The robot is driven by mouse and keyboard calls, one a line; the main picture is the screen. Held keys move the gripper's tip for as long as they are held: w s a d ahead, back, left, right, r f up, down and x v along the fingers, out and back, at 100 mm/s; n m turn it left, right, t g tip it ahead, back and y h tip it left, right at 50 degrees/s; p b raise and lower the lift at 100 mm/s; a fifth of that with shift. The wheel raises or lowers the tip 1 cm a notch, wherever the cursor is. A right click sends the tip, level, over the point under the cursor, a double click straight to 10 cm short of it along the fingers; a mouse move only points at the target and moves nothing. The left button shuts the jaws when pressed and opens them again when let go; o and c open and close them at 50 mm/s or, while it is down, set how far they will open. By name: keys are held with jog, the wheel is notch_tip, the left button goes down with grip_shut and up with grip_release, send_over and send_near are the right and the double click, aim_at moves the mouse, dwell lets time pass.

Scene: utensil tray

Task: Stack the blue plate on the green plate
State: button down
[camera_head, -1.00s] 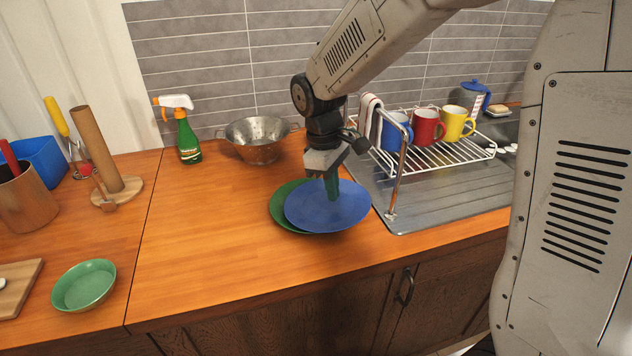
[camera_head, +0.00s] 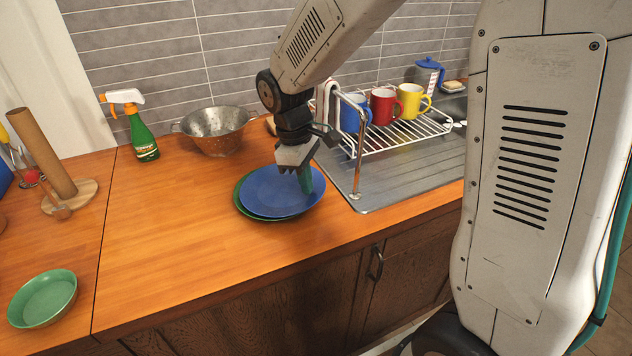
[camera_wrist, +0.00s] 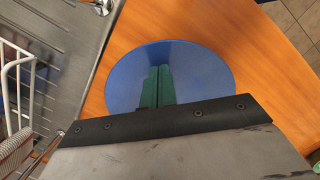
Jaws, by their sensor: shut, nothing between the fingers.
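The blue plate (camera_head: 268,200) lies on top of the green plate (camera_head: 240,211) on the wooden counter, a little off-centre to the right. Only the green plate's left and lower rim shows. My gripper (camera_head: 305,182) is shut with nothing between its green fingers, and the tips are over the right part of the blue plate. In the wrist view, the blue plate (camera_wrist: 200,75) fills the middle and the shut fingers (camera_wrist: 157,87) point over it. The green plate is hidden there. I cannot tell whether the fingertips touch the plate.
A dish rack (camera_head: 400,134) with several mugs stands on the steel drainboard (camera_head: 420,172) to the right. A colander (camera_head: 217,130) and spray bottle (camera_head: 142,135) stand behind. A small green bowl (camera_head: 43,298) sits at the left. The counter between is clear.

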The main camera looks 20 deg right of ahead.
jog(key=shift+w+a, duration=0.9)
jog(key=shift+a, duration=0.05)
jog(key=shift+r, duration=0.8)
jog(key=shift+w+a, duration=0.1)
send_over(252, 181)
jog(key=shift+w+a, duration=0.3)
jog(key=shift+a, duration=0.05)
